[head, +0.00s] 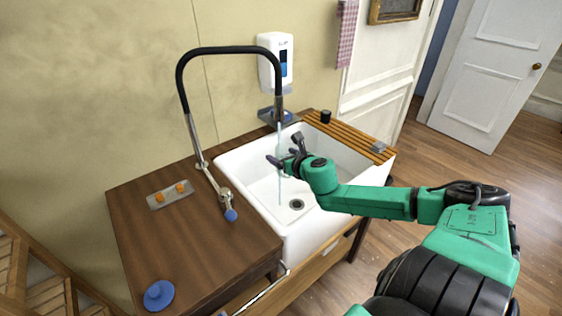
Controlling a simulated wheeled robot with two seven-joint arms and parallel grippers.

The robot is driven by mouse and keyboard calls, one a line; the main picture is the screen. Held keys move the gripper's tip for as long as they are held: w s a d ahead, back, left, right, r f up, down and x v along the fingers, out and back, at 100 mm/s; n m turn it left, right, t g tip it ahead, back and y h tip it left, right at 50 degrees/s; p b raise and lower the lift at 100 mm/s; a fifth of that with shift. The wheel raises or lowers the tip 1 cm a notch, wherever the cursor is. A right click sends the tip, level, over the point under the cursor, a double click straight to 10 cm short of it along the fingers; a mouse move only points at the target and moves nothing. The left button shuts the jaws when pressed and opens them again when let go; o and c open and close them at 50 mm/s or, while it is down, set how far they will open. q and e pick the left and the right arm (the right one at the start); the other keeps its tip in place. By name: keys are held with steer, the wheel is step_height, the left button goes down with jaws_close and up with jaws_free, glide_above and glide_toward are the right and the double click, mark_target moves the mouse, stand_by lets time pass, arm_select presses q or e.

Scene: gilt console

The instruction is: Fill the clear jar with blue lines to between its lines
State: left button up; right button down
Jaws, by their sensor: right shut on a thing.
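My right gripper (285,153) reaches over the white sink (343,180) from the right. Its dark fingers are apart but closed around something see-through. I take this to be the clear jar; its outline, blue lines and water level cannot be made out. A thin pale blue water stream (279,118) falls from the black arched tap (222,50) past the fingers towards the sink floor. I cannot tell whether it enters the jar. The tap's lever has a blue end (231,215). My left gripper is not in view.
A plate with two orange knobs (170,194) and a blue round lid-like thing (158,295) lie on the wooden counter (135,228). A soap dispenser (275,68) hangs on the wall. A slatted rack (345,132) at the sink's back right bears a black cup (326,116).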

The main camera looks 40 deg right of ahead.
arm_select(q)
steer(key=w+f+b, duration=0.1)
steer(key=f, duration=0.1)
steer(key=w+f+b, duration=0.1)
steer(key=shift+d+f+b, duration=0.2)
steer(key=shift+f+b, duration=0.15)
steer(key=shift+b, duration=0.05)
arm_select(e)
steer(key=w+d+f, duration=0.2)
steer(key=w+d, duration=0.2)
steer(key=w, duration=0.3)
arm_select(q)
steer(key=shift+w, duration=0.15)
arm_select(e)
steer(key=shift+s, duration=0.15)
arm_select(q)
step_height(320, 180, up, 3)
steer(key=p, duration=0.3)
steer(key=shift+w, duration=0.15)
arm_select(e)
steer(key=w+d, duration=0.3)
steer(key=w, duration=0.3)
steer(key=shift+w+d, duration=0.25)
steer(key=shift+d, duration=0.15)
stand_by(4.7)
